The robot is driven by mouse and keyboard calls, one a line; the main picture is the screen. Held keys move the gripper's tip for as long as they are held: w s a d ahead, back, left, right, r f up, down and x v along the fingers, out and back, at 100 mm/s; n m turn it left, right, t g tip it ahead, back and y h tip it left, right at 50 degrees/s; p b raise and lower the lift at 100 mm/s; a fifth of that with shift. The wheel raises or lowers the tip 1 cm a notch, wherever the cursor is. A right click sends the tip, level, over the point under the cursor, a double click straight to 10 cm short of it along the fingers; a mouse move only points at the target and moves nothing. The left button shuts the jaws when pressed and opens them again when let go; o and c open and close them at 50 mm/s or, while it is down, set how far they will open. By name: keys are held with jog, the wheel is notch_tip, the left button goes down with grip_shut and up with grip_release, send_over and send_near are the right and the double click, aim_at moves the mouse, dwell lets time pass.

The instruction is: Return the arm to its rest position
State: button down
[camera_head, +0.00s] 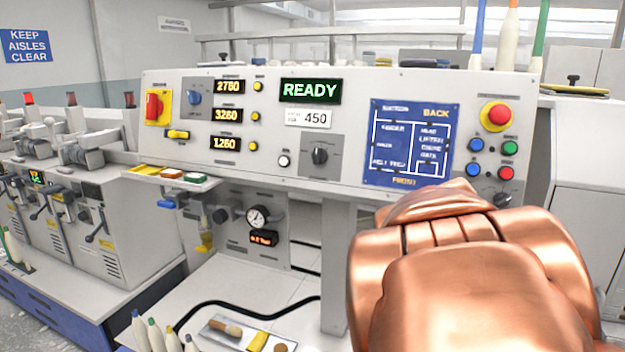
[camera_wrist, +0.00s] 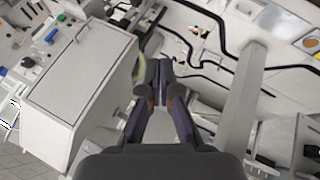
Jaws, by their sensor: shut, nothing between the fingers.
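My gripper (camera_wrist: 160,85) shows in the wrist view with its two fingers together and nothing between them. It is above a pale work surface with black cables. In the head view my copper-coloured arm fills the lower right and hides part of the machine; the gripper itself is not visible there. The arm is in front of the right part of a grey control panel (camera_head: 390,85).
The panel carries a lit READY display (camera_head: 310,91), a red emergency button (camera_head: 497,115) and a blue diagram (camera_head: 408,142). Below are a small tray (camera_head: 235,335) and several bobbins (camera_head: 157,336). A grey box (camera_wrist: 80,75) stands left of my gripper in the wrist view.

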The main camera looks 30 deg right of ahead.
jog(key=s+a+n+g+y+p, duration=0.1)
jog(key=s+a+n+y+p, duration=0.1)
jog(key=a, duration=0.7)
jog(key=s+a+r+n+g+y+p, duration=0.1)
jog(key=s+a+n+y+p, duration=0.1)
jog(key=a+p, duration=0.3)
jog(key=s+a+r+n+y+p, duration=0.1)
jog(key=s+a+n+y+p, duration=0.1)
jog(key=a, duration=1.1)
jog(key=shift+s+a+g+y+p, duration=0.35)
jog(key=shift+s+y+p, duration=0.25)
jog(key=shift+s+p, duration=0.65)
jog(key=shift+d, duration=0.2)
